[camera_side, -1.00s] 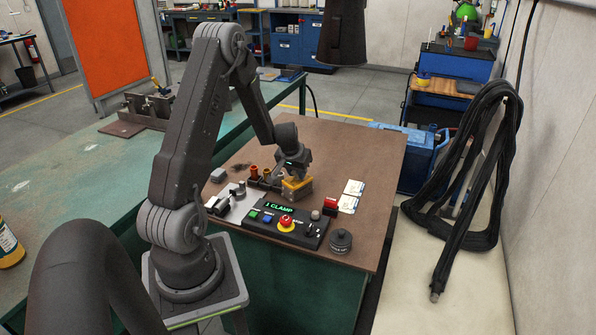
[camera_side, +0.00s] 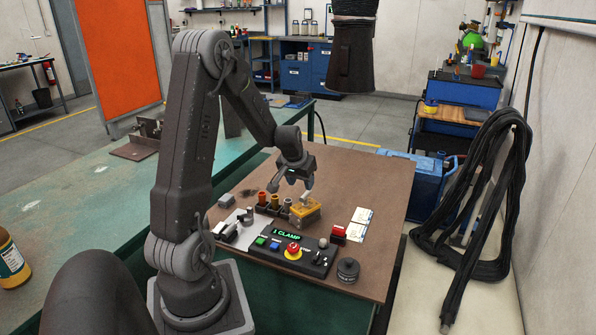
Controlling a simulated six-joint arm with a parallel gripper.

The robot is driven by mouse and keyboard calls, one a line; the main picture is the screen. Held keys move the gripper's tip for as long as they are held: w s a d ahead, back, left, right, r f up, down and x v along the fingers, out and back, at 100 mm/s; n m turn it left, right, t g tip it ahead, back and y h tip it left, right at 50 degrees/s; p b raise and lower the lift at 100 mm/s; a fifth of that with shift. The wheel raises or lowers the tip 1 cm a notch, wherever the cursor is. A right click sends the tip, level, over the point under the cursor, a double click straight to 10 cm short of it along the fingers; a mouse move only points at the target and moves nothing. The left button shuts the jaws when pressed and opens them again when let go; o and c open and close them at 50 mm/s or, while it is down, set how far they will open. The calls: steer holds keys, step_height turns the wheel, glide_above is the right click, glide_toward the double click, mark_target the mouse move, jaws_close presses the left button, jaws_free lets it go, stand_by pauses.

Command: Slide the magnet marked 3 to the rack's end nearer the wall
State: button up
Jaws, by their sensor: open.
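My gripper (camera_side: 296,186) is open above the brown tabletop (camera_side: 362,172), just above and behind a yellow block-like piece (camera_side: 306,212). A gap shows between the fingers and that piece. No number can be read on any piece, so I cannot tell which is the magnet marked 3.
In front lies a control box (camera_side: 288,254) with a lit "1 CLAMP" display and a red button (camera_side: 293,251). The wall (camera_side: 565,150) is at the right.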

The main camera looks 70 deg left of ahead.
steer(key=v, duration=0.5)
stand_by(0.3)
steer(key=d+r+m+t+h, duration=0.1)
steer(key=d+r+m, duration=0.5)
steer(key=d, duration=1)
steer(key=s+d+r+m+h, duration=0.1)
steer(key=s+d+r, duration=0.2)
steer(key=s+d, duration=0.2)
steer(key=s+d+r+m+t+h, duration=0.1)
steer(key=s+d+r, duration=0.2)
steer(key=s+d, duration=0.3)
steer(key=d, duration=0.4)
steer(key=shift+d, duration=0.35)
steer(key=shift+r, duration=0.1)
steer(key=shift+c, duration=0.3)
